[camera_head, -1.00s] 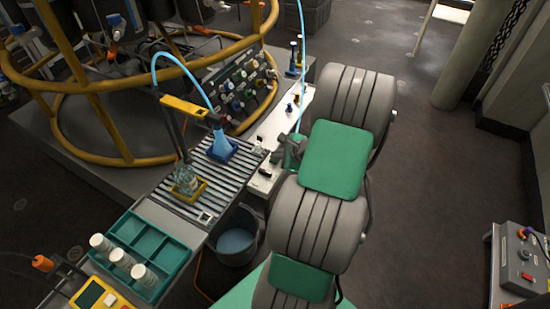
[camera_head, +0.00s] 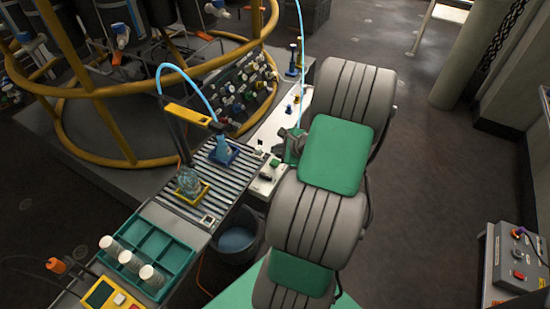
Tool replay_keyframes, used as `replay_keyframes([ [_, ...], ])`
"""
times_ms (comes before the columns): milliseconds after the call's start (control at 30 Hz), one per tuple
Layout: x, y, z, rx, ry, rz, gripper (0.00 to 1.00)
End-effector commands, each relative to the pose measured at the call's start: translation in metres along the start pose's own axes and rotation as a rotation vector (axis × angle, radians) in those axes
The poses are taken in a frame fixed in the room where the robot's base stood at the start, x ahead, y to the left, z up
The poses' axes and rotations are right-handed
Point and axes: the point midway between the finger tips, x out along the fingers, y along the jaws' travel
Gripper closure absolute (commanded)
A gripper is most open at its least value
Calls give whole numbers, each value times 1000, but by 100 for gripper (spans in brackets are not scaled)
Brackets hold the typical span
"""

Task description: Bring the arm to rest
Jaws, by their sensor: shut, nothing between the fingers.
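My arm, in thick grey links with green panels (camera_head: 335,153), rises through the middle of the head view. My gripper (camera_head: 281,133) is the small dark grey end at the left of the upper green panel, over the white strip beside the slatted bench. It is shut and looks empty. It is small here and partly hidden by the arm, and I see no contact with the bench.
The slatted bench (camera_head: 207,177) carries a glass flask in a yellow holder (camera_head: 190,188) and a blue holder (camera_head: 222,154) under a blue-hosed stand. A green tray (camera_head: 153,250) with white cups is nearer. A dark bucket (camera_head: 238,238) stands below. Floor at right is open.

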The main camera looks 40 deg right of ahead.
Motion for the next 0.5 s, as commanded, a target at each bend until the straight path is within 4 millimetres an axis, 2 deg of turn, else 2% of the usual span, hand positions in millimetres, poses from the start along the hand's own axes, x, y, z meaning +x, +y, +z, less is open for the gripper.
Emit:
replay_keyframes([
  [133,-13,-10,10,0,0,0,100],
  [500,-12,-9,9,0,0,0,100],
])
